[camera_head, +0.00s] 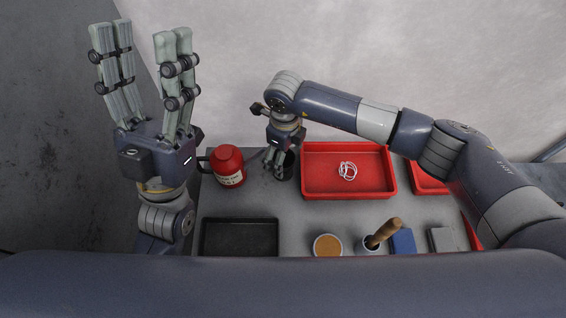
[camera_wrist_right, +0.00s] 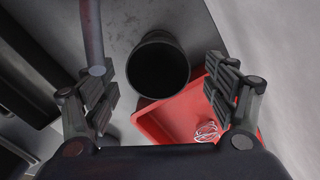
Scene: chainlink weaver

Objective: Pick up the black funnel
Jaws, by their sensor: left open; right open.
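The black funnel (camera_wrist_right: 158,68) shows in the right wrist view as a dark, round, open-mouthed shape between the two fingers. In the head view the funnel (camera_head: 288,166) is partly hidden behind my right gripper (camera_head: 277,164), to the right of a red can. My right gripper (camera_wrist_right: 160,75) is open, with one finger on each side of the funnel and gaps visible; I see no contact. My left gripper (camera_head: 141,38) is open and empty, fingers pointing up, at the left of the head view, away from the funnel.
The red can (camera_head: 228,167) with a spout stands left of the funnel. A red tray (camera_head: 318,187) holding white rings is close on its right. A black tray (camera_head: 240,222), an orange-topped round container (camera_head: 327,245) and a wooden handle (camera_head: 383,233) are nearer me.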

